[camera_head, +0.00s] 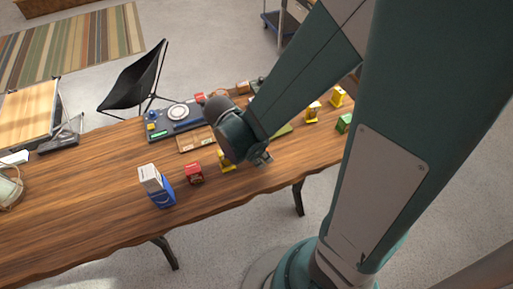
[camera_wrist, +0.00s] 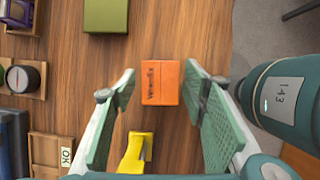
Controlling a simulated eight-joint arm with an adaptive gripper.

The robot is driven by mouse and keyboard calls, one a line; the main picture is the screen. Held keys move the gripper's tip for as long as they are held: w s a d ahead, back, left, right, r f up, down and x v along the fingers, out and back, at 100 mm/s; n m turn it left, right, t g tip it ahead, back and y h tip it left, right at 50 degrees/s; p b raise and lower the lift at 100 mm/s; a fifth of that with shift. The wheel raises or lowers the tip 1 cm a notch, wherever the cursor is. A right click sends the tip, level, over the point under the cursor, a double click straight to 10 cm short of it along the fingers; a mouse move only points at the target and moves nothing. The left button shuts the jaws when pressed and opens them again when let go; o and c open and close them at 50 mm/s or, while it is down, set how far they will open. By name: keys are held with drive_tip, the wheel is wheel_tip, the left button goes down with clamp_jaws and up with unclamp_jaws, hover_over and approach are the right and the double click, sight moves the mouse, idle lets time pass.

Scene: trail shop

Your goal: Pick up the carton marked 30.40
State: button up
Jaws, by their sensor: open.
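No marking 30.40 is legible in either view, so I cannot tell which carton bears it. My gripper (camera_wrist: 160,76) is open above the table; its fingers appear either side of an orange box (camera_wrist: 161,83) with dark lettering too small to read surely. I cannot tell how far above the box it is. My gripper also shows in the head view (camera_head: 263,158). A blue and white carton (camera_head: 157,187) stands upright near the table's front edge, left of a small red box (camera_head: 194,174). A yellow item (camera_wrist: 136,153) lies below the orange box in the wrist view.
An olive-green box (camera_wrist: 106,14) is at the wrist view's top. Wooden trays (camera_wrist: 48,150) line its left side. The wooden table (camera_head: 85,205) has clear room at left. A green box (camera_head: 344,122) and yellow items (camera_head: 312,112) stand at right. A black chair (camera_head: 135,80) is behind.

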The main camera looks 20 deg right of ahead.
drive_tip(key=shift+d+f, duration=0.25)
drive_tip(key=shift+f, duration=0.35)
drive_tip(key=c, duration=1)
drive_tip(key=shift+r, duration=0.1)
drive_tip(key=shift+r+p, duration=1.35)
drive_tip(key=shift+r, duration=3.55)
